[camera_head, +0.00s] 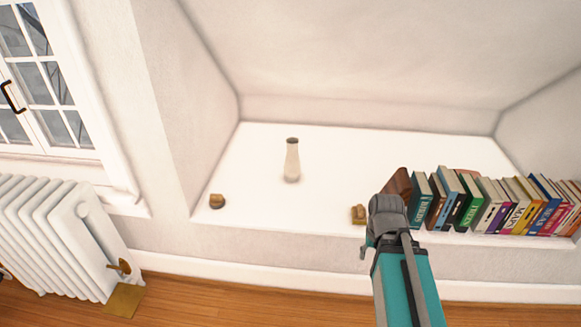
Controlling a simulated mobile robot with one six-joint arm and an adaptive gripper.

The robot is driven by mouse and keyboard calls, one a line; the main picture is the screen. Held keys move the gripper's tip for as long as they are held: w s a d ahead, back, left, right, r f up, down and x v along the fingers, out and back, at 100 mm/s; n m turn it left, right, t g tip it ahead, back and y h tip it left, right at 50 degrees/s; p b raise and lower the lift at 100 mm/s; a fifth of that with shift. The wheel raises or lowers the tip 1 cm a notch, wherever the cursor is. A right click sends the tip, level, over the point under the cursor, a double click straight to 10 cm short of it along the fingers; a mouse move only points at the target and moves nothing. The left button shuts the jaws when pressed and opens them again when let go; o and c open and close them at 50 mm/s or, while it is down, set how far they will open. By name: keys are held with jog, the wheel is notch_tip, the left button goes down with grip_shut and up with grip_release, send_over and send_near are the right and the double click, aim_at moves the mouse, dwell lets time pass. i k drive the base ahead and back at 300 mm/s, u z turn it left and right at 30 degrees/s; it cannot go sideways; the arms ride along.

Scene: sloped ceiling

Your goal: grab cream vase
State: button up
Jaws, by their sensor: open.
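The cream vase (292,163) stands upright on the white alcove ledge, left of the middle of the view. It is slim, with a dark grey rim and a pale body, and nothing touches it. My teal arm with a grey joint at its upper end rises from the bottom edge, right of the vase and well apart from it. No fingers can be made out, so my gripper does not show.
A small gold-brown object (217,201) sits at the ledge's left front; a similar one (358,214) is beside my arm. A row of books (495,207) fills the right front. A white radiator (55,235) stands lower left. The ledge around the vase is clear.

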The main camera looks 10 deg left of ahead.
aim_at(292, 167)
jog(key=u, duration=0.25)
jog(key=k, duration=0.65)
jog(key=u, duration=0.55)
jog(key=k, duration=0.65)
jog(key=z, duration=0.05)
jog(key=i, duration=0.6)
jog(key=z, duration=0.55)
jog(key=i, duration=1.6)
jog(key=u, duration=0.95)
